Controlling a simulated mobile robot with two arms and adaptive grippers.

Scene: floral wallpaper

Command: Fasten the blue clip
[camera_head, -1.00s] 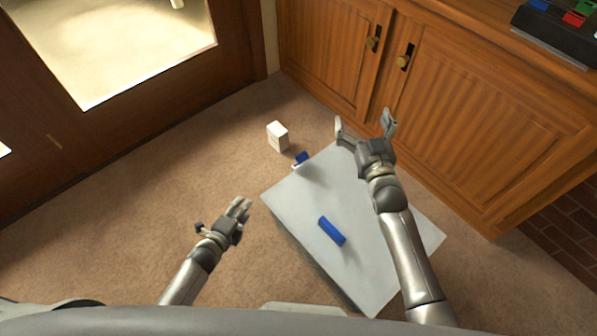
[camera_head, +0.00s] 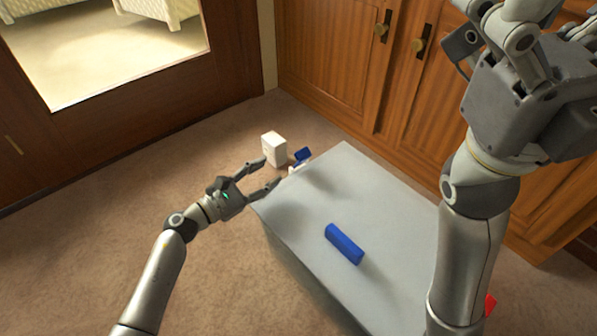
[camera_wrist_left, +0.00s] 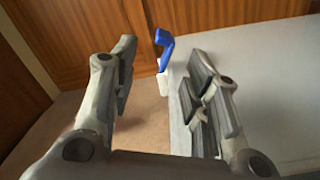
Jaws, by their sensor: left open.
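A small blue clip (camera_head: 303,155) with a white part under it is at the far left corner of the grey box-like table. In the left wrist view the blue clip (camera_wrist_left: 164,42) is tilted up from its white part and shows beyond the gap between my fingers. My left gripper (camera_head: 271,172) is open and empty, just left of the clip and apart from it. My right gripper (camera_head: 535,60) is raised high at the upper right, close to the head camera. Its fingertips are partly cut off, so its opening is unclear.
A blue bar (camera_head: 344,244) lies on the grey table (camera_head: 390,205). A white box (camera_head: 274,149) stands on the carpet beyond the left gripper. Wooden cabinets (camera_head: 335,60) stand behind, and a small red thing (camera_head: 490,304) shows beside my right arm.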

